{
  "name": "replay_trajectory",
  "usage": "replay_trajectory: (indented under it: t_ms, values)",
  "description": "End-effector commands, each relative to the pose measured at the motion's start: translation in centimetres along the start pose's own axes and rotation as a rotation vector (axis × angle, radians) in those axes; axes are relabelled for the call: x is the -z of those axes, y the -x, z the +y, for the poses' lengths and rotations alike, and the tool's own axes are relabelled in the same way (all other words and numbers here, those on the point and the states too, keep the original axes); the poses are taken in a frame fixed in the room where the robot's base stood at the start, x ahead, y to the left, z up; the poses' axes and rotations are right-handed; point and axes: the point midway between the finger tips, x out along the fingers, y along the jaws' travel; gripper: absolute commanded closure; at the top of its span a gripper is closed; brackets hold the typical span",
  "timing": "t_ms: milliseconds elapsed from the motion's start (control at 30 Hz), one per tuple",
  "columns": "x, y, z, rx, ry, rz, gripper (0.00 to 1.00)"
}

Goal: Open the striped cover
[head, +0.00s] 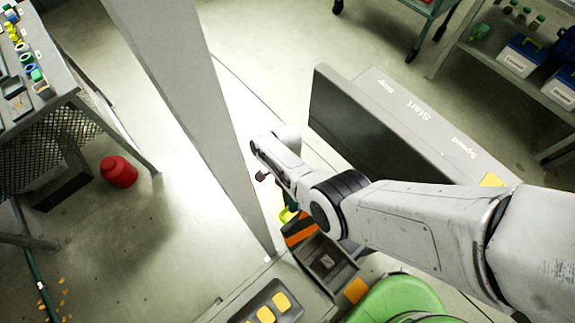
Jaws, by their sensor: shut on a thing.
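The striped cover (300,231), with orange and dark bands, sits on the grey machine just below my wrist in the head view. A small yellow-green part (287,216) shows at its upper edge. My gripper (290,207) is at that upper edge, mostly hidden behind my wrist and forearm. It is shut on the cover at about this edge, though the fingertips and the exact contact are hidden. An open dark bay (325,262) lies just below the cover. How far the cover is tilted is hard to tell.
A grey post (180,90) stands close left of my wrist. A panel marked Start, Stop and Speed (420,115) stands to the right. A tray with yellow pieces (262,308) is below. A red container (119,171) is on the floor, beside a workbench (60,95).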

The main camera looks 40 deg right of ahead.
Motion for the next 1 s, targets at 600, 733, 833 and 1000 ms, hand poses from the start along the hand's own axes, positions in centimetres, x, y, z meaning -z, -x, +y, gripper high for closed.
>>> replay_trajectory:
  t_ms: [600, 733, 833, 1000]
  values:
    - [0.44, -1.03, 0.28, -0.028, -0.015, 0.000, 0.78]
    - [0.41, -0.95, 0.28, -0.028, -0.014, 0.000, 0.66]
    - [0.35, -0.83, 0.27, -0.028, -0.013, 0.000, 0.58]
    - [0.28, -0.67, 0.26, -0.027, -0.012, 0.000, 0.58]
